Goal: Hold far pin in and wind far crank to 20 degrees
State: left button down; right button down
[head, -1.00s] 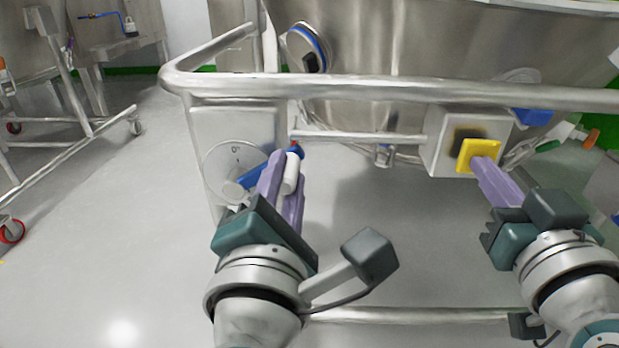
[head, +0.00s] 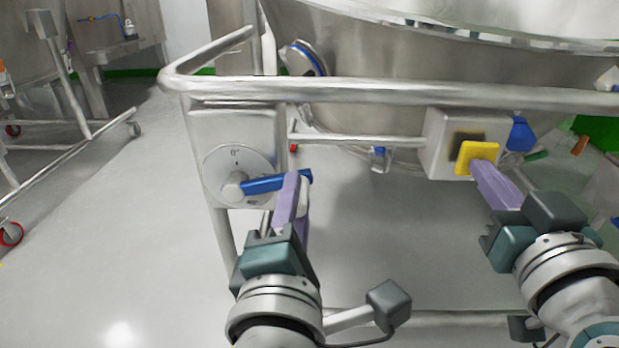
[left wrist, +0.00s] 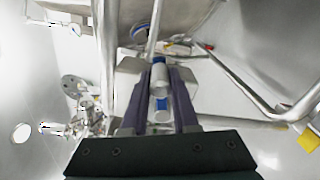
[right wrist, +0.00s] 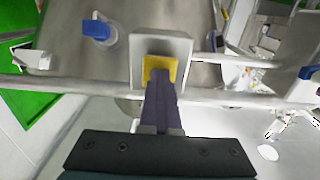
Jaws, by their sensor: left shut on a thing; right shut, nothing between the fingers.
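The crank has a blue arm (head: 265,185) on a round grey dial (head: 218,170) marked 0°, at the left end of the steel frame. The blue arm points right, almost level. My left gripper (head: 296,182) is shut on the crank's pale handle (left wrist: 160,78), which shows between its fingers in the left wrist view. The pin's yellow square plate (head: 483,151) is on a grey box on the right. My right gripper (head: 477,168) is shut and empty, its tips against the yellow plate (right wrist: 154,64). The tips hide part of the plate; how far in it sits is unclear.
A large steel vessel (head: 400,65) stands behind the frame's thick top rail (head: 400,92). A thinner bar (head: 360,138) joins the dial panel and the grey box. A wheeled steel rack (head: 75,100) stands at the far left. The floor between is clear.

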pick_arm(q)
jog(key=shift+w+r, duration=0.1)
jog(key=shift+r, duration=0.1)
jog(key=shift+f, duration=0.15)
jog(key=shift+d+f, duration=0.1)
jog(key=shift+f, duration=0.3)
jog(key=shift+r, duration=0.2)
pick_arm(e)
jog(key=shift+r, duration=0.1)
dwell(0.9)
jog(key=s, duration=0.8)
dwell(0.3)
